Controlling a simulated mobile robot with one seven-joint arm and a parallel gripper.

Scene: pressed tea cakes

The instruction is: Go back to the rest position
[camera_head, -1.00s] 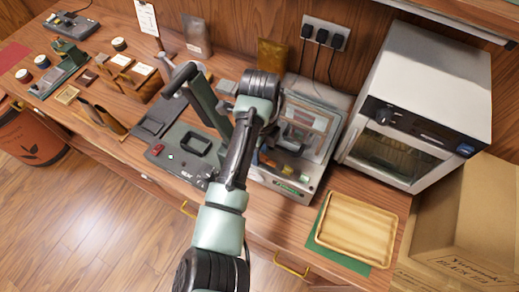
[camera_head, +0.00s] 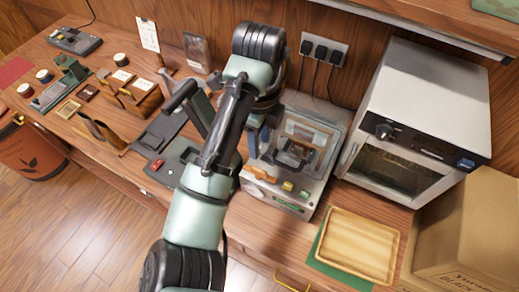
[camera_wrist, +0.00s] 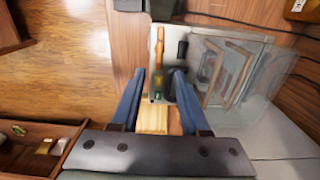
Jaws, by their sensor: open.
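My arm rises across the middle of the head view and folds over the counter. My gripper (camera_wrist: 162,86) shows in the wrist view as two blue fingers, spread apart with nothing between their tips. In the head view only a blue part of it shows beside the arm; its tips are hidden. It is above or near the grey machine (camera_head: 290,196) with a clear cover. This machine also shows beyond the fingers in the wrist view, with an orange-brown handle (camera_wrist: 161,55). Pale wood (camera_wrist: 152,118) shows below, between the fingers.
A wooden tray (camera_head: 357,244) lies on a green mat at the front right. A white oven (camera_head: 430,110) and a cardboard box (camera_head: 465,225) stand right. Small tea things and a scale (camera_head: 75,40) fill the counter's left. A wall socket (camera_head: 322,48) with cables is behind.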

